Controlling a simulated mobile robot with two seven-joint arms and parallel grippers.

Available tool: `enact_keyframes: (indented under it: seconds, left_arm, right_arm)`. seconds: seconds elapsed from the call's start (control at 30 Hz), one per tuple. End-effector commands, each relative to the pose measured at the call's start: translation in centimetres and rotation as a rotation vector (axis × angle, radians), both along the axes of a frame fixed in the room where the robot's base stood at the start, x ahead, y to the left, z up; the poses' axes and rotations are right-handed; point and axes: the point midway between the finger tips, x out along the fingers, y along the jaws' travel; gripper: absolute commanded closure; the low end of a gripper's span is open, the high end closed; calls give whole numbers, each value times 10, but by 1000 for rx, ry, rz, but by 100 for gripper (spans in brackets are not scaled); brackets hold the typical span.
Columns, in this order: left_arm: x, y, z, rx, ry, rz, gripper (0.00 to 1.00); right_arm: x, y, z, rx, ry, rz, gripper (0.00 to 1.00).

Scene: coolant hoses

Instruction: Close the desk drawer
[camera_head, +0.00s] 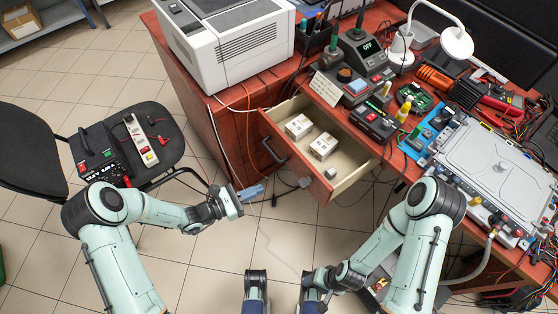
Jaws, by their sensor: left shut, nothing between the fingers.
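The desk drawer (352,179) stands pulled out from the red-brown wooden desk (215,125). Its front panel (305,172) faces lower left and carries a dark bar handle (272,151). Two small white boxes (299,126) and a small grey piece (331,172) lie inside the drawer. My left gripper (256,191), with blue fingers, is shut and empty. In the picture it is left of and below the drawer front, with a visible gap to it. My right gripper (312,280) is low in the picture, below the drawer; its fingers cannot be made out clearly.
A printer (227,45) stands on the desk. Control boxes (361,48), a white lamp (457,42) and a large grey case (488,166) crowd the desktop. A black chair (125,150) holding tools is at left. Cables (225,150) hang beside the drawer. Tiled floor is open below it.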

Motion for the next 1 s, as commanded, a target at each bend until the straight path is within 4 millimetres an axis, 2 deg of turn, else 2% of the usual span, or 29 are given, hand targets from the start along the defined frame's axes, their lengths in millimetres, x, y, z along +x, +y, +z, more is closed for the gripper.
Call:
enact_keyframes:
  seconds: [0.03, 0.1, 0.27, 0.73, 1.0]
  left_arm:
    - [13, 7, 5, -35, -22, 51, 100]
    - [25, 14, 13, -69, -41, 99, 100]
    - [36, 9, 19, -89, -54, 122, 100]
    - [90, -68, 18, -88, -51, 117, 100]
    - [109, -93, 17, -86, -49, 119, 100]
  right_arm:
    - [0, 0, -5, 0, -1, 0, 39]
    - [1, 0, -6, -1, -3, -1, 39]
    - [1, 0, -6, -1, -5, -2, 39]
    - [4, 0, -13, -3, -15, -4, 39]
    - [6, 0, -17, -3, -20, -4, 39]
